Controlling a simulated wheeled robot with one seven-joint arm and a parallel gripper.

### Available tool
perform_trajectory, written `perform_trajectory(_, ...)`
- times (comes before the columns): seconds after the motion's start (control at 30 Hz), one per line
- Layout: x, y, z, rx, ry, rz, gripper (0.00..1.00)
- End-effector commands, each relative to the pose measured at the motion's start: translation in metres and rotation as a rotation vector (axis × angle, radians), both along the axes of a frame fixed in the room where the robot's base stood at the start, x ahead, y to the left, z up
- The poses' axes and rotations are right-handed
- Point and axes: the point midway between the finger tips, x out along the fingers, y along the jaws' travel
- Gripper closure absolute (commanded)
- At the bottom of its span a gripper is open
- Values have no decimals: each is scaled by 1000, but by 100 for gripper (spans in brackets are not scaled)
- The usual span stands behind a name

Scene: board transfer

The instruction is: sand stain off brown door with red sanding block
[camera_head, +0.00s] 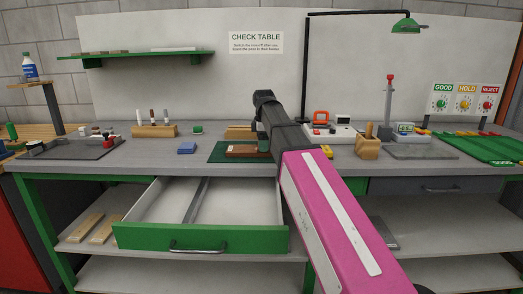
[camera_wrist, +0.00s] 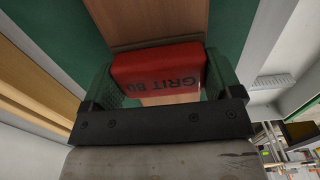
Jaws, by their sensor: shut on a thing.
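The red sanding block (camera_wrist: 158,66), marked GRIT 80, is between the green finger pads of my gripper (camera_wrist: 168,84) in the wrist view. My gripper is shut on it. The brown door (camera_wrist: 155,22) lies below the block and runs away from it; I cannot tell whether the block touches it. In the head view the brown door (camera_head: 241,151) lies on a green mat (camera_head: 218,156), partly hidden by my arm and gripper. No stain can be made out; the block may cover part of the door.
A blue block (camera_head: 187,148) lies left of the mat. A wooden holder (camera_head: 154,131) with upright pieces stands behind it. An open drawer (camera_head: 200,236) juts out below the table's front edge. A wooden block stand (camera_head: 368,148) is on the right.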

Motion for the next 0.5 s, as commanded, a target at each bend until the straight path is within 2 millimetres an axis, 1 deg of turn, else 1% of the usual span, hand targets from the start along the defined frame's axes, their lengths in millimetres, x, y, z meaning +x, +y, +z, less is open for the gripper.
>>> perform_trajectory(0.33,1,14,-2,1,0,2,34)
perform_trajectory(0.5,1,18,-2,2,0,2,34)
